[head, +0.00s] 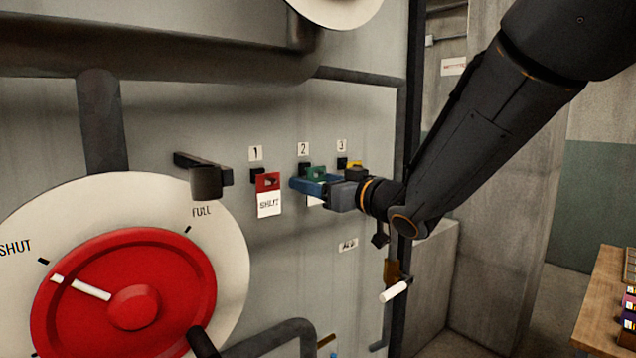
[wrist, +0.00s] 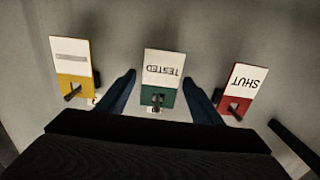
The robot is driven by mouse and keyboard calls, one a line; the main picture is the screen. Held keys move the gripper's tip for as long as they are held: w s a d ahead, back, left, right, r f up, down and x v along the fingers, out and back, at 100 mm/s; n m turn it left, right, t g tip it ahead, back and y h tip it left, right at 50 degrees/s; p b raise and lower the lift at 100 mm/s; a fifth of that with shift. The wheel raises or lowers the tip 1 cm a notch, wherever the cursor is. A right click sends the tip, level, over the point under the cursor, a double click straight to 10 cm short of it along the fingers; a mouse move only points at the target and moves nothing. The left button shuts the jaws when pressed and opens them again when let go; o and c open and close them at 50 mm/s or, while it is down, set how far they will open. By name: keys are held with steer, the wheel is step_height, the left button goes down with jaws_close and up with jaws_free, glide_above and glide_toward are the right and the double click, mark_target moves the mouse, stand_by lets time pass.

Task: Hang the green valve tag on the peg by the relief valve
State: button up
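The green valve tag (head: 316,173), half green and half white, hangs on the peg under label 2 (head: 303,149). In the wrist view the tag (wrist: 160,74) appears upside down, reads TESTED, and has the dark peg through its green end. My gripper (head: 311,186) is at this tag and hides much of it in the head view. In the wrist view its blue fingers (wrist: 159,86) are spread, one on each side of the tag, with a visible gap on both sides. I cannot tell which fitting is the relief valve or where its peg is.
A red and white SHUT tag (head: 269,194) hangs under label 1 on the left. A yellow tag (wrist: 72,66) hangs on the other side. A dark bracket (head: 205,178) juts from the panel further left, above a big red handwheel (head: 125,290). A white-handled lever (head: 394,291) is lower right.

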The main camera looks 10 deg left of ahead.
mark_target(317, 180)
steer(key=c, duration=0.7)
steer(key=o, duration=0.8)
steer(key=c, duration=1.1)
steer(key=shift+r, duration=0.2)
steer(key=shift+p+v, duration=0.55)
steer(key=shift+v, duration=0.8)
steer(key=shift+s+d, duration=0.2)
steer(key=shift+d, duration=0.05)
steer(key=shift+s+d, duration=0.1)
steer(key=shift+p+v, duration=0.95)
steer(key=shift+v, duration=2.05)
